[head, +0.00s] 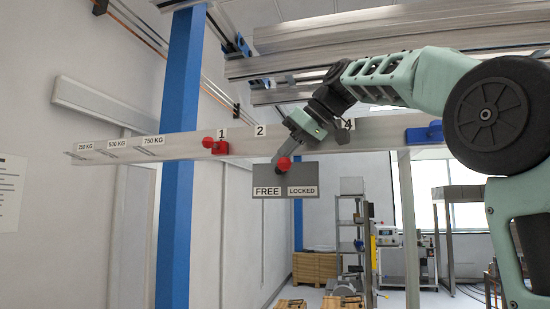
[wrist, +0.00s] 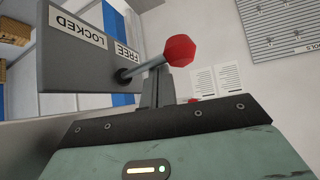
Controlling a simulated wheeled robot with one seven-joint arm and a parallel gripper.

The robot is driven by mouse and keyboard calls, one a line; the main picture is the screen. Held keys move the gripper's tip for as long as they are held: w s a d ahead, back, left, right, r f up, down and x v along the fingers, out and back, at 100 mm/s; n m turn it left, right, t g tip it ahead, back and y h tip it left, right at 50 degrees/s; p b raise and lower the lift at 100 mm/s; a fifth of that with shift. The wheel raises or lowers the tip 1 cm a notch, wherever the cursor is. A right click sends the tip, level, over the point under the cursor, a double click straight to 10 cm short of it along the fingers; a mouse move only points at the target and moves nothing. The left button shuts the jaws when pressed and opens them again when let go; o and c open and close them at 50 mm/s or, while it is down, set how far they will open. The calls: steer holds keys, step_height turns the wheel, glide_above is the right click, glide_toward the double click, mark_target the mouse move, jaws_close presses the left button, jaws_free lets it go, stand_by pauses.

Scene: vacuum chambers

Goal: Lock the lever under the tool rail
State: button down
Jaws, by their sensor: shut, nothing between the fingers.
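In the wrist view the knob (wrist: 179,50) and shaft show large, and the shaft's root is beside the FREE label of the plate (wrist: 65,75). My gripper (wrist: 157,82) is shut and empty, its fingers close beside the shaft and knob. I cannot tell whether they touch the lever. In the head view my gripper (head: 290,148) is just above the knob.
The tool rail (head: 185,146) runs across, with numbered positions and weight labels. A red clamp with a red knob (head: 215,145) sits at 1, and a blue piece (head: 424,134) is at the right end. A blue post (head: 180,170) stands behind. Below the plate is open room.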

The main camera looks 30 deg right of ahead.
steer(key=shift+s+d, duration=0.3)
steer(key=shift+d, duration=0.3)
steer(key=shift+d, duration=0.1)
stand_by(0.3)
steer(key=shift+s+r, duration=0.1)
steer(key=p+v, duration=0.2)
steer(key=v, duration=1.5)
steer(key=shift+p, duration=0.3)
steer(key=shift+s+d, duration=0.2)
